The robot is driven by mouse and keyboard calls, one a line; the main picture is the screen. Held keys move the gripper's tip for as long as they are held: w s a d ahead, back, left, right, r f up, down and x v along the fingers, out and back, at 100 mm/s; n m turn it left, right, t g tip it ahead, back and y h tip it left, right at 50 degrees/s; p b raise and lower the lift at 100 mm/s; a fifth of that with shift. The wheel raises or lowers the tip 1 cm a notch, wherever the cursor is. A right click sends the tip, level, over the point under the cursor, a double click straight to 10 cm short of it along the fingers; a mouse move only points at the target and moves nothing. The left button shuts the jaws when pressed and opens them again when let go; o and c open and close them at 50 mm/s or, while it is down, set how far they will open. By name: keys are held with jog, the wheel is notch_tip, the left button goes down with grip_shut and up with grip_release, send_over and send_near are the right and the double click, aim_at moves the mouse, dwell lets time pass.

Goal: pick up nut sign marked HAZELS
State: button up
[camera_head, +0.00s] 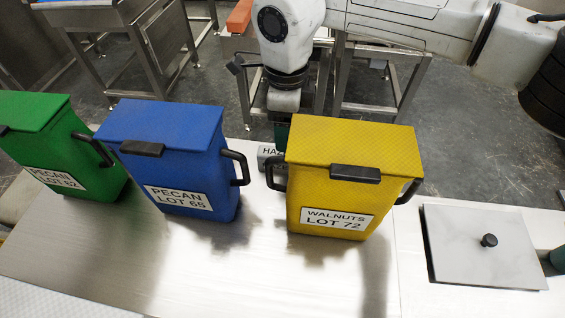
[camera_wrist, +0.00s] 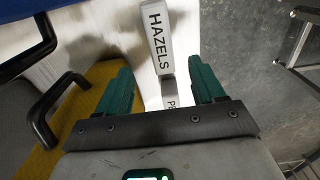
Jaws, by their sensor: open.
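The nut sign marked HAZELS (camera_wrist: 158,38) is a small pale block with black letters. In the wrist view it lies ahead of my gripper (camera_wrist: 160,80), near the line between the two green fingers, with neither finger touching it. In the head view the sign (camera_head: 267,152) shows only partly, with "HA" readable, behind and between the blue and yellow bins. My gripper (camera_head: 282,130) is open and points down behind the yellow bin, which hides its fingertips. A second pale sign (camera_wrist: 168,95), its letters mostly cut off, sits between the fingers.
A yellow walnuts bin (camera_head: 350,190), a blue pecan bin (camera_head: 180,165) and a green pecan bin (camera_head: 75,160) stand on the metal table (camera_head: 140,260). Black side handles stick out near the sign.

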notch_tip(320, 180, down, 4)
jog(key=shift+f, duration=0.15)
jog(key=f, duration=0.5)
jog(key=shift+w+a+f, duration=0.1)
jog(key=shift+a, duration=0.25)
jog(key=c, duration=1.1)
